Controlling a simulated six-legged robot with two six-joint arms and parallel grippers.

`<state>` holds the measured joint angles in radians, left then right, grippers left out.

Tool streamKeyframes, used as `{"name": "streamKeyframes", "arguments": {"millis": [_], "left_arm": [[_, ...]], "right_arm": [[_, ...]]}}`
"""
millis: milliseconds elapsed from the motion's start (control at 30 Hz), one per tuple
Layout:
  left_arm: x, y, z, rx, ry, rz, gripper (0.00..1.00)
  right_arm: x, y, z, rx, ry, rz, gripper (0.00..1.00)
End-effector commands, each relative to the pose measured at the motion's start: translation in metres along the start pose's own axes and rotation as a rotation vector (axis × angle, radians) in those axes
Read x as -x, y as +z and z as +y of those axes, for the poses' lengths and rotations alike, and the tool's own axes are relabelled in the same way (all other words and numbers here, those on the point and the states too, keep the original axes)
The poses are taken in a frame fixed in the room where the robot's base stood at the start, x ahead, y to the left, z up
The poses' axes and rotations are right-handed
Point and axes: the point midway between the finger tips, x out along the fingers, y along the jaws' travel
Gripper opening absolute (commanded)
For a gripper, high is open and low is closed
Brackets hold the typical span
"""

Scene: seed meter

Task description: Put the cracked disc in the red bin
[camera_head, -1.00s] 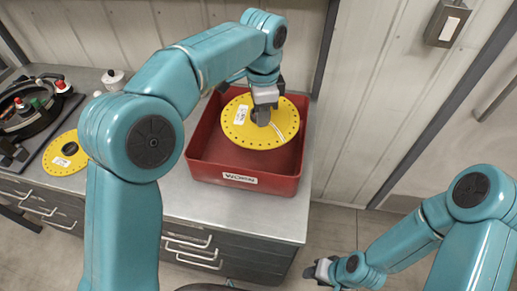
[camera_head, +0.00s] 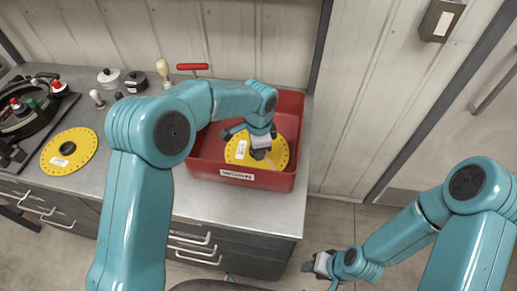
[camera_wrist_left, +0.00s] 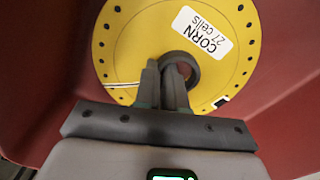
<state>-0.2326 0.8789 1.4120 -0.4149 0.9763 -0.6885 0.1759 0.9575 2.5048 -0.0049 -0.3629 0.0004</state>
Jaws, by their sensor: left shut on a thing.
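The cracked disc (camera_head: 281,157) is yellow, with small holes around its rim and a round centre hole. It is inside the red bin (camera_head: 215,172), which has a white "WORN" label. In the left wrist view the disc (camera_wrist_left: 130,45) has a "CORN 27 cells" label, and a pale line shows near its lower edge. My left gripper (camera_head: 259,154) is shut on the disc at its centre hole; it also shows in the left wrist view (camera_wrist_left: 165,80). Whether the disc touches the bin floor is unclear. My right gripper (camera_head: 312,264) hangs low, away from the bench; its jaws are too small to read.
Another yellow disc (camera_head: 69,151) lies on the grey bench (camera_head: 120,183) at left. A dark round seed meter (camera_head: 32,112) stands beyond it. Small pots (camera_head: 110,78) and a red-handled tool (camera_head: 191,68) are behind. Bare bench lies left of the bin.

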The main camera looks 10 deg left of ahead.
Motion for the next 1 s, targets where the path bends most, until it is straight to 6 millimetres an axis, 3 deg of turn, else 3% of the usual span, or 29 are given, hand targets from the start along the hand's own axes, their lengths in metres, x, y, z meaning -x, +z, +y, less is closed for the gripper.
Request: {"name": "streamKeyframes", "arguments": {"millis": [167, 200, 267, 667, 1000], "left_arm": [[-0.003, 0.000, 0.000, 0.000, 0.000, 0.000, 0.00], [-0.002, 0.000, 0.000, 0.000, 0.000, 0.000, 0.16], [-0.002, 0.000, 0.000, 0.000, 0.000, 0.000, 0.35], [0.007, 0.000, -0.001, 0.000, -0.002, 0.000, 0.35], [0.082, -0.001, -0.001, 0.000, -0.004, 0.003, 0.35]], "right_arm": [[-0.003, 0.000, 0.001, 0.000, 0.000, 0.000, 0.43], [-0.002, 0.000, 0.001, 0.000, 0.000, 0.000, 0.43], [-0.002, 0.000, 0.001, 0.000, 0.000, 0.000, 0.43], [-0.002, 0.000, 0.001, 0.000, 0.000, 0.000, 0.43], [-0.009, 0.000, 0.003, 0.000, 0.000, 0.000, 0.43]]}}
